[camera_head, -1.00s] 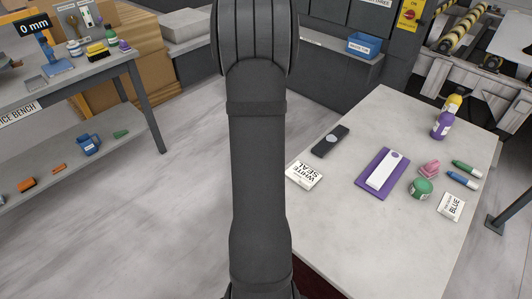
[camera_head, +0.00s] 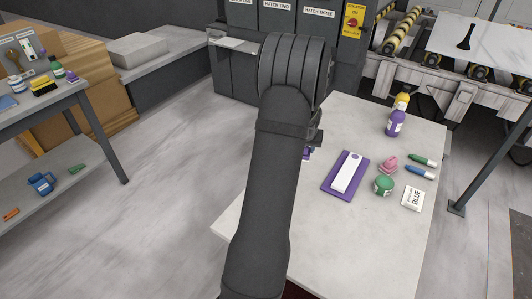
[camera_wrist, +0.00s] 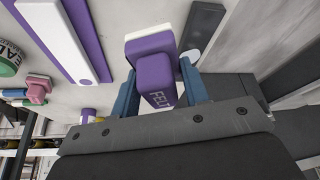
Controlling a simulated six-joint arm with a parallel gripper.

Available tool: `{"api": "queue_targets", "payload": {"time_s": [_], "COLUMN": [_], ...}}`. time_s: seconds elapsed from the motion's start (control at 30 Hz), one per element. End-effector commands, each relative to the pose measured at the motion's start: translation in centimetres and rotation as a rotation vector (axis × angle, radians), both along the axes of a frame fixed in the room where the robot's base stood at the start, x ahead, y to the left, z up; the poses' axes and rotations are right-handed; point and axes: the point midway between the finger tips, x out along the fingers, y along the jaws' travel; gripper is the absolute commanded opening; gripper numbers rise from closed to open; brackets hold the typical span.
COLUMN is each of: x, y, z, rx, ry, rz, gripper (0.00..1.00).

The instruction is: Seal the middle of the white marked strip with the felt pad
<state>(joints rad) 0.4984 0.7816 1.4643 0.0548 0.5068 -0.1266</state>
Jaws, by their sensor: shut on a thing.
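The white strip (camera_head: 347,172) lies on a purple board (camera_head: 329,187) on the stone slab. In the wrist view the strip (camera_wrist: 56,38) is at upper left, with a round mark near its lower end. My gripper (camera_wrist: 159,70) is shut on the felt pad (camera_wrist: 155,75), a purple block lettered FELT with a pale layer. The pad appears beside the board, apart from the strip; its height above the slab is unclear. In the head view my arm hides most of the gripper, and a bit of purple shows beside it.
A dark bar (camera_wrist: 202,28) lies near the pad. The front slab is clear.

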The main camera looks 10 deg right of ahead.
Motion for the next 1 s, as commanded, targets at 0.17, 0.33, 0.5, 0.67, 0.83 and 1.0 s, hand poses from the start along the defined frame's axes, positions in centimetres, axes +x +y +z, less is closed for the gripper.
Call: {"api": "queue_targets", "payload": {"time_s": [0.17,0.33,0.5,0.67,0.83,1.0], "x": [-2.5,-5.9,-9.8,-12.6,-13.9,-14.0], "y": [-9.0,-16.8,-23.2,-27.0,-28.6,-28.8], "z": [0.2,0.5,0.8,0.9,1.0,0.5], "rx": [0.0,0.001,0.002,0.003,0.003,0.005], "ry": [-0.001,-0.002,-0.003,-0.003,-0.005,-0.003], "rz": [-0.114,-0.212,-0.296,-0.346,-0.369,-0.371], "gripper": [0.23,0.23,0.23,0.23,0.23,0.23]}}
